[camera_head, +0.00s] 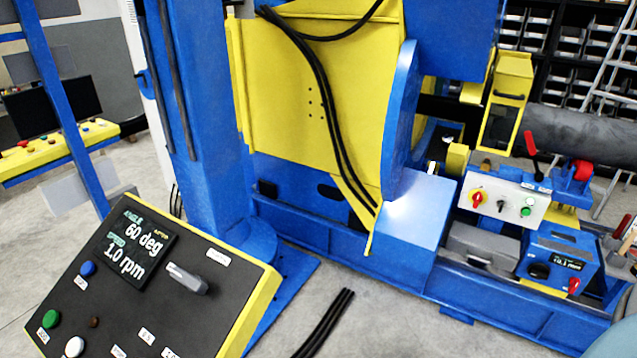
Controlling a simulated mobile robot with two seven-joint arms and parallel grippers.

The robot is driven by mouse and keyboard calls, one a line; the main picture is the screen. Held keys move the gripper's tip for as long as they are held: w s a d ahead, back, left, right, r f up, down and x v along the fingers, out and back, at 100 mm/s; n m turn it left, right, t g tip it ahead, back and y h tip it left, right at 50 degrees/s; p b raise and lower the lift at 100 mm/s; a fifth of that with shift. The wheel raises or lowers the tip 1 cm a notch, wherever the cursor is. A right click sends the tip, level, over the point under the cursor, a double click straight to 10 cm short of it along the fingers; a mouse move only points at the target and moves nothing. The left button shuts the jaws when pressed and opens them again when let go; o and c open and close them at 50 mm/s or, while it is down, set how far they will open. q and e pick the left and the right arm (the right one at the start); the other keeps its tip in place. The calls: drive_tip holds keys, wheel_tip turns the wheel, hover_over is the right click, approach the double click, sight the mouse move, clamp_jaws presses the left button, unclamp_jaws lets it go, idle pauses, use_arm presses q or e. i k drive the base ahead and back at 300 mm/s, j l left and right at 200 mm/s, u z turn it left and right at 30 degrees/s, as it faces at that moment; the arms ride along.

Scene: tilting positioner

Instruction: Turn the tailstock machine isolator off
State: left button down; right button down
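A white control panel (503,200) sits on the blue tailstock unit at the right. At its left end is a red rotary switch on a yellow plate (477,199), which looks like an isolator; its handle direction is too small to read. Beside it are a small black selector (501,205) and a green button (526,211). Below right, a blue box (560,262) carries a small lit display, a black knob (539,271) and a red knob (573,286). Neither of my grippers shows in the head view.
An angled console (140,290) fills the front left, its display reading 60 deg and 1.0 rpm. The large yellow plate (310,100) and blue disc (398,120) stand behind. A red-handled lever (531,145) rises above the white panel. Black cables (325,325) cross the floor.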

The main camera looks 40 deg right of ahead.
sight(476, 198)
drive_tip(key=z, duration=2.1)
drive_tip(key=i+l, duration=0.2)
drive_tip(key=i, duration=0.3)
drive_tip(key=i+l+z, duration=0.15)
drive_tip(key=i, duration=0.35)
drive_tip(key=i+l, duration=0.2)
drive_tip(key=i, duration=0.3)
drive_tip(key=i+j+z, duration=0.2)
drive_tip(key=i+j, duration=0.5)
drive_tip(key=j, duration=0.15)
drive_tip(key=i+j, duration=0.1)
drive_tip(key=j, duration=0.4)
drive_tip(key=i+j, duration=0.1)
drive_tip(key=j, duration=0.4)
drive_tip(key=i+j+z, duration=0.1)
drive_tip(key=j, duration=0.45)
